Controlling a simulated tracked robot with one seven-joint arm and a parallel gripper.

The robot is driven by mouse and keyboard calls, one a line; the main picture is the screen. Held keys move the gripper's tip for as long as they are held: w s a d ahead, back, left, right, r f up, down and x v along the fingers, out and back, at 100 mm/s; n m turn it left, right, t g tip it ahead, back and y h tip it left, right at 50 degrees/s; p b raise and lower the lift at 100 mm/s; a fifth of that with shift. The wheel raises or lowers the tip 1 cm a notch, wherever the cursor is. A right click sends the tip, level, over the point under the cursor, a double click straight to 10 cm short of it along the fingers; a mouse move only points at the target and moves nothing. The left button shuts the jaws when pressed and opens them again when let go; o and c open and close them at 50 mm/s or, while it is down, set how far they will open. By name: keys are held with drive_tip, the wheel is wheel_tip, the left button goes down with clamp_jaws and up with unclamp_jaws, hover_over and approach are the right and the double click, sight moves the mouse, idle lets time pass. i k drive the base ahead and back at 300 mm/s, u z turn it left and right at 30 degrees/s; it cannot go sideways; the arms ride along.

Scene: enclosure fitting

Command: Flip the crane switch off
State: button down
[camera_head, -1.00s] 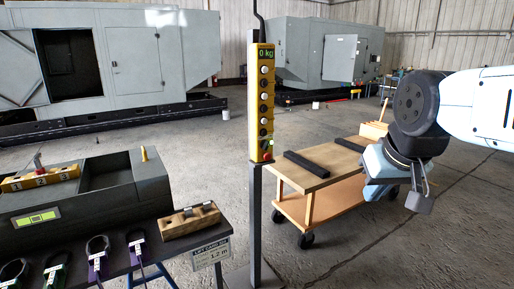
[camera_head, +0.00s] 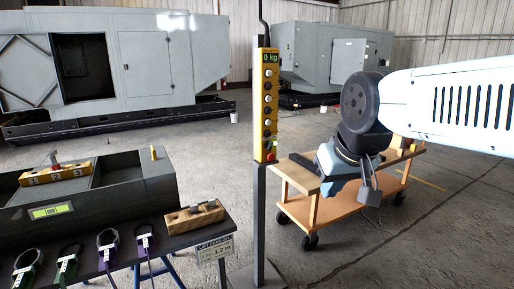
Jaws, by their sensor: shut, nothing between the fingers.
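The yellow crane control pendant (camera_head: 267,105) hangs upright on a grey post near the middle of the view. It has a "0 kg" display (camera_head: 270,58) at the top and a column of round black and white buttons. A small green part (camera_head: 270,134) and a red part (camera_head: 271,157) sit near its bottom; the switch position is too small to tell. My gripper (camera_head: 369,193) is shut and empty, right of the pendant and apart from it in the picture, pointing downward in front of the wooden cart. My wrist hides part of the cart.
The wooden cart (camera_head: 330,205) stands behind my gripper. A dark table at left holds a grey enclosure (camera_head: 110,190), a numbered yellow block (camera_head: 55,175), a wooden block (camera_head: 193,217) and several shackles. A lift card sign (camera_head: 215,248) hangs at the table's corner.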

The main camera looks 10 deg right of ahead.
sight(268, 146)
drive_tip(key=u, duration=0.1)
drive_tip(key=i, duration=1)
drive_tip(key=z, duration=0.1)
